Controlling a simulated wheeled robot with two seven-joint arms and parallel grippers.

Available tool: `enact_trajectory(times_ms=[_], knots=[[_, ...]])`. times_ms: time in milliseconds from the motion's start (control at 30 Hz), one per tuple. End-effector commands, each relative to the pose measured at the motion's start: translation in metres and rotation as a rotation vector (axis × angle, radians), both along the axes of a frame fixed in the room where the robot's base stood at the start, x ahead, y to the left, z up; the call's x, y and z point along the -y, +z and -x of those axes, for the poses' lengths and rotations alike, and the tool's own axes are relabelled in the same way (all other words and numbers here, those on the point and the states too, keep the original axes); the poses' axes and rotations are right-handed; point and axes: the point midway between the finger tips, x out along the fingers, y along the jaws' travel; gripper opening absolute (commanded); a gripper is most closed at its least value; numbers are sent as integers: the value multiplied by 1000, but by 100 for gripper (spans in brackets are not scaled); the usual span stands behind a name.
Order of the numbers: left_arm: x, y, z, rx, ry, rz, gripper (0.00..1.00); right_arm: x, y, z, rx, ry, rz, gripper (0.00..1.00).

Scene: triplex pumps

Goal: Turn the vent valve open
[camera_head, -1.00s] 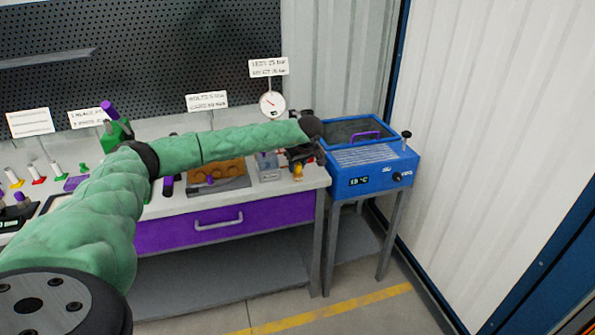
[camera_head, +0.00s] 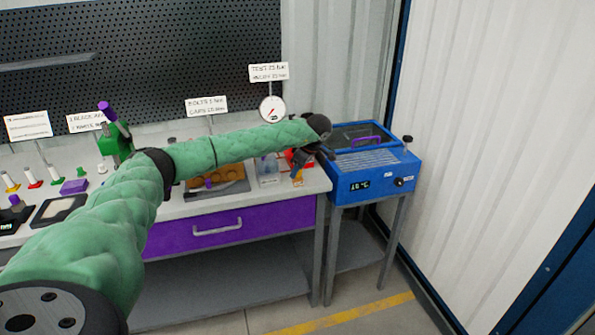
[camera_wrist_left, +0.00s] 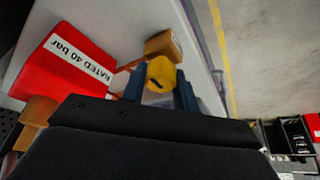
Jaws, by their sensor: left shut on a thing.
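The yellow knob (camera_wrist_left: 160,74), which appears to be the vent valve, sits on a brass-coloured fitting (camera_wrist_left: 163,45) in the left wrist view. My left gripper (camera_wrist_left: 160,92) is shut on this knob, with a dark blue finger on each side. The red block (camera_wrist_left: 65,62) marked "RATED 40 bar" stands beside it, to the left in that view. My wrist hides part of the block. My right gripper is not in view.
A round gauge (camera_head: 272,107) stands behind my left forearm. A blue bath (camera_head: 375,178) on its own stand is just right of the bench. The bench (camera_head: 170,209) has a purple drawer (camera_head: 265,217) in front. Several small parts lie on the left.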

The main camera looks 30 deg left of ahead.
Motion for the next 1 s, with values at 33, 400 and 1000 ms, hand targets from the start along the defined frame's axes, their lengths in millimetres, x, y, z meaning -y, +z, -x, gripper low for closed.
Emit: enact_trajectory(times_ms=[33,400,1000], knots=[[-1,2,-1,4,4,0,7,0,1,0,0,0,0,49],[0,2,-1,4,4,1,36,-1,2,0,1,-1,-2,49],[9,20,-2,4,2,1,52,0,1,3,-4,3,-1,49]])
